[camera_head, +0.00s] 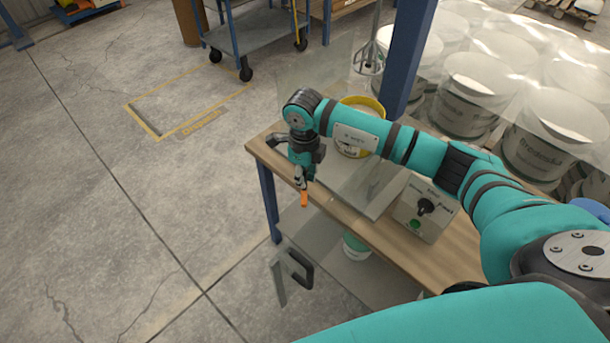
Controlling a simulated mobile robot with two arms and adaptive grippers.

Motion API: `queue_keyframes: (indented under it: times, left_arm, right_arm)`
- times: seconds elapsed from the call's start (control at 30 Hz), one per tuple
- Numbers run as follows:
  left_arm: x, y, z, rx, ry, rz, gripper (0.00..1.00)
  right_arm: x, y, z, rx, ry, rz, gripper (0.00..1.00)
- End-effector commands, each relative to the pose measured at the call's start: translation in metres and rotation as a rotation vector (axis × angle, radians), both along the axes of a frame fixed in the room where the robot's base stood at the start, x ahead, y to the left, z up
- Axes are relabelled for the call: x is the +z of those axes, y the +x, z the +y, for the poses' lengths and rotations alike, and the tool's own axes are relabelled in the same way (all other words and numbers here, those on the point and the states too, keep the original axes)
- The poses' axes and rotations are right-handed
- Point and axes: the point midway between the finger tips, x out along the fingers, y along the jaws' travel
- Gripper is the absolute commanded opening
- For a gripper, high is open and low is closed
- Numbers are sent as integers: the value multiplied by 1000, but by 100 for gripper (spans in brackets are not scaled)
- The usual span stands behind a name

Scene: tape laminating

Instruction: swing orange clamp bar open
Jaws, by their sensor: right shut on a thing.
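My right arm reaches in from the right over the wooden bench. My right gripper (301,182) points down near the bench's left end and is shut on the orange clamp bar. Only a short orange piece of the clamp bar (304,199) shows, just below the fingertips. The rest of the bar is hidden or too small to make out. My left gripper is not in view.
The wooden bench (262,150) holds a grey box (424,208) with a black knob and a green button. A yellow-rimmed bucket (374,103) stands behind my arm. Clear panels surround the bench, one with a black handle (300,268). Open concrete floor lies left.

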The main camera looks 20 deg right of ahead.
Motion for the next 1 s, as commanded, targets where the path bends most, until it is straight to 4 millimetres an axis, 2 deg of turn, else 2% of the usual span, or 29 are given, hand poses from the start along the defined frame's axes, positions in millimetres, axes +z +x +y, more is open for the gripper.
queue_keyframes:
  times: [0.03, 0.07, 0.2, 0.23, 0.53, 0.63, 0.77, 1.0]
  left_arm:
    - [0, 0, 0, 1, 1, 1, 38]
    - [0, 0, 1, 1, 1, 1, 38]
    - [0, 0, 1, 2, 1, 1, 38]
    - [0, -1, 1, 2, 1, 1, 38]
    - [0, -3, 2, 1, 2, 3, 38]
    - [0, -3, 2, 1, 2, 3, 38]
    - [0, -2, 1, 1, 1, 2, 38]
    - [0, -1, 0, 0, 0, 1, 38]
  right_arm:
    - [1, 1, 0, 0, 1, -3, 0]
    - [1, 1, 0, 0, 0, -4, 18]
    - [1, 1, 0, -1, 0, -5, 37]
    - [1, 2, -1, -2, 0, -5, 38]
    - [1, 1, -1, -1, 0, -3, 38]
    - [7, 2, 0, -1, 0, -5, 38]
    - [26, 2, -1, 0, 0, -8, 38]
    - [78, 2, -1, -1, 1, -9, 38]
